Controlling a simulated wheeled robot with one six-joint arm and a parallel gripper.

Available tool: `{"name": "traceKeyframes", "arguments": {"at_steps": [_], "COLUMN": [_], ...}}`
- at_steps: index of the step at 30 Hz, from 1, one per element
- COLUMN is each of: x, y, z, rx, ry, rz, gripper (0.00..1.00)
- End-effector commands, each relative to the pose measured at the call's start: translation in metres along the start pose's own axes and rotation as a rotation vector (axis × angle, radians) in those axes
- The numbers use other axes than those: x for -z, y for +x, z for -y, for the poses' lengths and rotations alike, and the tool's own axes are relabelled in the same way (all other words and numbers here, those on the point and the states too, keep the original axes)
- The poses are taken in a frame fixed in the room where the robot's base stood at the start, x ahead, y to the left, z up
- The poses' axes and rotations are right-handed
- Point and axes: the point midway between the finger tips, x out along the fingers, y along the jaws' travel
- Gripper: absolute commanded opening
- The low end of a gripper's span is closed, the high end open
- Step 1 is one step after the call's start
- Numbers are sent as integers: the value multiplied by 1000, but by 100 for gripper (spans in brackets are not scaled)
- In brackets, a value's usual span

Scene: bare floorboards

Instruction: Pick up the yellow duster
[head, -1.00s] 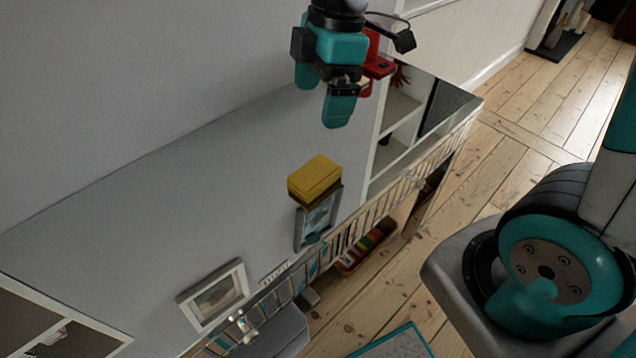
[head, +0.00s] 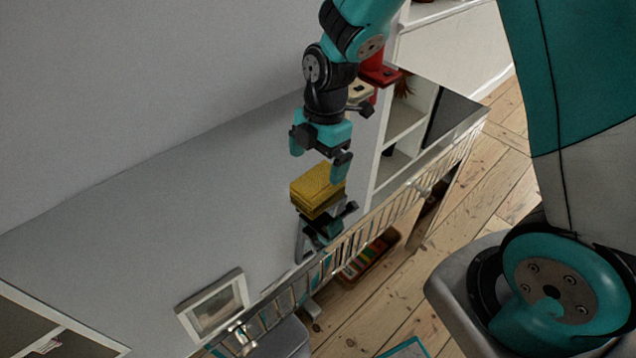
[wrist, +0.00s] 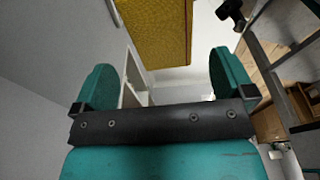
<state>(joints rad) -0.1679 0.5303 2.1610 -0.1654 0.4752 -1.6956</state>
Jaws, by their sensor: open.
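The yellow duster (head: 318,184) is a thick block-like yellow thing on the grey top of the long white unit, in the middle of the head view. It also shows in the wrist view (wrist: 152,30), at the top middle, beyond the fingertips. My gripper (head: 320,160) is open and empty, just above and behind the duster in the head view. In the wrist view its two teal fingers (wrist: 158,80) stand wide apart, with the duster ahead of the gap. I see no contact between the fingers and the duster.
Dark and grey items (head: 326,228) stand just in front of the duster. A metal rail (head: 385,214) runs along the front edge. White shelves (head: 402,125) stand at the right. The grey surface left of the duster is clear.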

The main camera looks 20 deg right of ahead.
Motion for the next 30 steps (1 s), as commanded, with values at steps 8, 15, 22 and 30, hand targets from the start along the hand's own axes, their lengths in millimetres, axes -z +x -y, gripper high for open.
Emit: {"name": "traceKeyframes", "arguments": {"at_steps": [8, 15, 22, 30], "x": [-5, -6, -6, -5], "y": [32, 54, 54, 54], "z": [5, 4, 4, 4], "rx": [5, -1, -1, -1], "ry": [1, 1, 1, 1], "rz": [-1, 0, 0, 0], "gripper": [100, 100, 91, 47]}}
